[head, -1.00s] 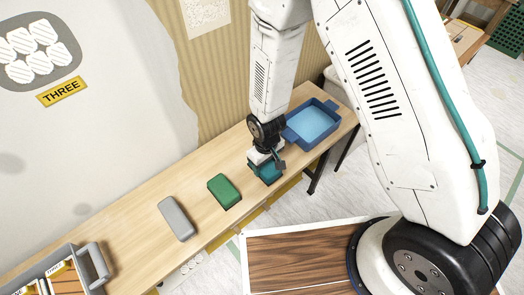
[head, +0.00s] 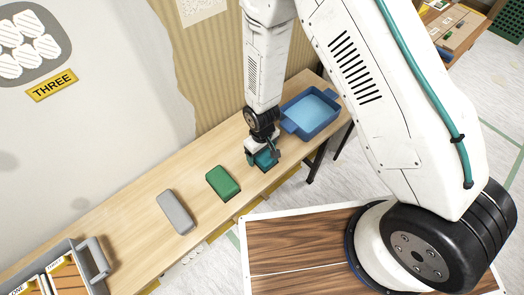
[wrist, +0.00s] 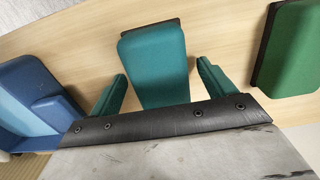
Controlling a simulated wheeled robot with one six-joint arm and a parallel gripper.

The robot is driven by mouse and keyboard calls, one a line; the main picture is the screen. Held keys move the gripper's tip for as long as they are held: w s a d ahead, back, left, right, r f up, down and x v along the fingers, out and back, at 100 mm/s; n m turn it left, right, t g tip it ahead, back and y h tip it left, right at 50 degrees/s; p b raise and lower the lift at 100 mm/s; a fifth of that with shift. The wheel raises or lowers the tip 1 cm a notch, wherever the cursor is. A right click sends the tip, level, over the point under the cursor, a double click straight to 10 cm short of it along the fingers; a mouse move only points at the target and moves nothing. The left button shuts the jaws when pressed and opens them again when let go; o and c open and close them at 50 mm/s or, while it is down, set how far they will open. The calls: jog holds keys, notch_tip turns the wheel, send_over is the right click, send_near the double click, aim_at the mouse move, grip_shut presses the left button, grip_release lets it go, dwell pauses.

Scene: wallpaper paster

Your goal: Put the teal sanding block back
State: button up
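The teal sanding block (head: 266,161) is on the wooden bench, under my gripper (head: 263,154), which partly hides it in the head view. In the wrist view the teal block (wrist: 155,62) lies between the two teal fingers of my gripper (wrist: 162,72). Visible gaps show on both sides of the block, so the fingers are open around it. The block's near end is hidden behind the dark gripper edge.
A green block (head: 222,183) and a grey block (head: 175,211) lie in a row to the left. A blue tray (head: 289,125) stands to the right, close to my gripper. A grey-handled box (head: 92,258) is at the bench's left end. The wall runs behind.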

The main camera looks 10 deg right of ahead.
notch_tip(320, 180, up, 12)
dwell(0.7)
jog(key=shift+r, duration=0.15)
jog(key=s+d+r+m, duration=0.1)
jog(key=d+r+m, duration=0.1)
jog(key=d+r, duration=0.65)
jog(key=s+d+r+m, duration=0.1)
jog(key=d+r, duration=0.2)
jog(key=r, duration=1.1)
jog(key=s+d+r+m, duration=0.1)
jog(key=s+d+r, duration=0.2)
jog(key=s+r, duration=0.1)
jog(key=s+d+r+m, duration=0.1)
jog(key=s+d+r, duration=0.2)
jog(key=s, duration=0.4)
jog(key=s+d+r+m+t, duration=0.1)
jog(key=s+d+r, duration=0.2)
jog(key=s+r, duration=0.2)
jog(key=shift+s+r+m, duration=0.2)
jog(key=shift+s+m, duration=0.2)
jog(key=shift+s, duration=0.25)
